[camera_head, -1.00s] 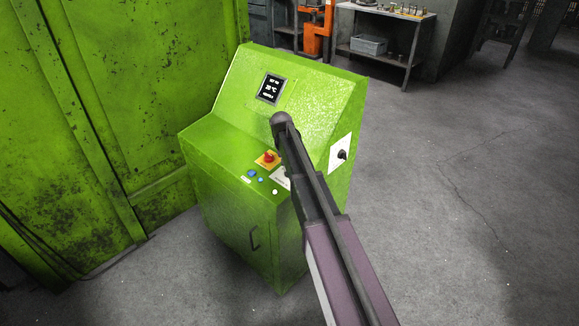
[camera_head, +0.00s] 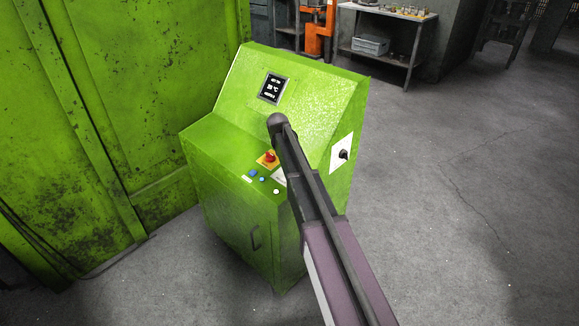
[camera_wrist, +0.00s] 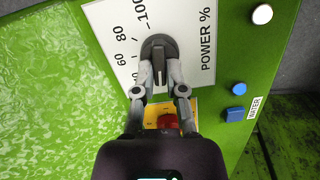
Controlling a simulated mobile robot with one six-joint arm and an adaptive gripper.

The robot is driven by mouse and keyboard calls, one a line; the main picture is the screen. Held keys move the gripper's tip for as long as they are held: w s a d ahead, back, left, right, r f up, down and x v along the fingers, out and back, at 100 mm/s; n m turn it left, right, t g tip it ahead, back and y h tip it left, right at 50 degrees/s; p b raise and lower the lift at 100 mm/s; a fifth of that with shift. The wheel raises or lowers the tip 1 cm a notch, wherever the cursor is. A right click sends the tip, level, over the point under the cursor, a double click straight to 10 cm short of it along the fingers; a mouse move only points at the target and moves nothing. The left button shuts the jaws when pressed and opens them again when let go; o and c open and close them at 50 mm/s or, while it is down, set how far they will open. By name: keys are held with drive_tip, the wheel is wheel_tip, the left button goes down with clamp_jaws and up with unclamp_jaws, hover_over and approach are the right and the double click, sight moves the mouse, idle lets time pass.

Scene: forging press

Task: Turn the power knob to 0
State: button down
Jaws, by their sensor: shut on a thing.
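The power knob (camera_wrist: 158,50) is a dark round knob with a raised grip bar, on a white plate (camera_wrist: 203,55) marked "POWER %". In the wrist view the numbers 60, 80 and 100 show along the plate's left side. The lower part of the scale is hidden behind my gripper. My gripper (camera_wrist: 160,74) is shut on the knob's grip bar, one finger on each side. I cannot tell clearly which number the knob points to. In the head view my arm covers the knob and gripper; only a bit of the white plate shows.
Blue buttons (camera_wrist: 236,114) and a white button (camera_wrist: 262,14) lie to the right. The green console (camera_head: 222,165) has a display (camera_head: 272,88) and a black side switch (camera_head: 344,154).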

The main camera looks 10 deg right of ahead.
drive_tip(key=shift+d, duration=0.1)
drive_tip(key=c, duration=0.7)
unclamp_jaws()
drive_tip(key=shift+s, duration=0.1)
drive_tip(key=s+r+m+y+p, duration=0.1)
drive_tip(key=s+r+p, duration=0.3)
drive_tip(key=s, duration=1)
drive_tip(key=s+r+m+y+p, duration=0.1)
drive_tip(key=s+r+m+p, duration=0.3)
drive_tip(key=s, duration=1.1)
drive_tip(key=shift+s+d+r+p, duration=0.35)
drive_tip(key=shift+r+p, duration=0.45)
drive_tip(key=shift+p, duration=0.15)
